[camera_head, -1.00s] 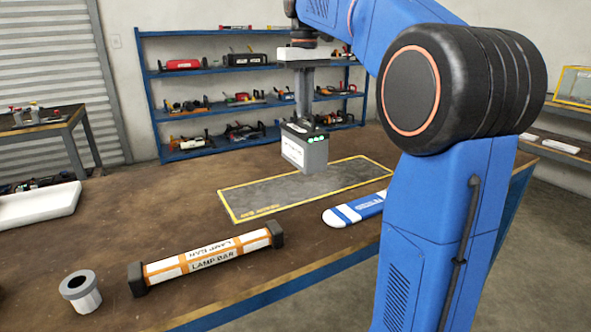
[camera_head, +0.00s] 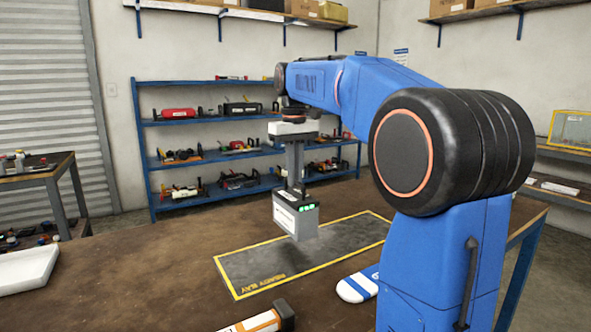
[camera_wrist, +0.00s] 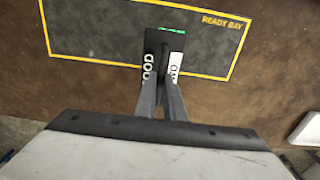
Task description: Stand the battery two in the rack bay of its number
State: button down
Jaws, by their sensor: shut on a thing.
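My gripper (camera_head: 292,184) is shut on the handle of a grey battery (camera_head: 296,219) with a black top, a white label and green lights. The battery hangs upright above the dark, yellow-edged mat (camera_head: 248,262). Its number is not readable here. In the wrist view the black battery top (camera_wrist: 164,50) shows between the fingertips (camera_wrist: 163,80), with the green lights at its far edge. The mat in that view (camera_wrist: 105,30) reads READY BAY. I cannot pick out a numbered rack bay in these frames.
A lamp bar (camera_head: 256,323) lies at the bottom edge. A blue and white striped object (camera_head: 358,287) lies by the mat, partly behind my arm. A white tray (camera_head: 25,270) is at the left. Blue shelves (camera_head: 205,125) with tools stand behind the bench.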

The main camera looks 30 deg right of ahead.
aim_at(294, 194)
jog(key=shift+f, duration=2.3)
jog(key=c, duration=1.8)
grip_release()
jog(key=shift+f, duration=0.1)
jog(key=shift+c, duration=0.2)
notch_tip(294, 194, up, 12)
jog(key=shift+a+f, duration=0.1)
jog(key=shift+f, duration=0.15)
jog(key=o, duration=1.3)
jog(key=f, duration=0.2)
jog(key=shift+w+f, duration=0.2)
jog(key=shift+f, duration=0.1)
jog(key=shift+c, duration=0.2)
notch_tip(294, 194, down, 12)
jog(key=shift+r, duration=0.15)
jog(key=shift+s+f, duration=0.1)
jog(key=shift+f, duration=3.15)
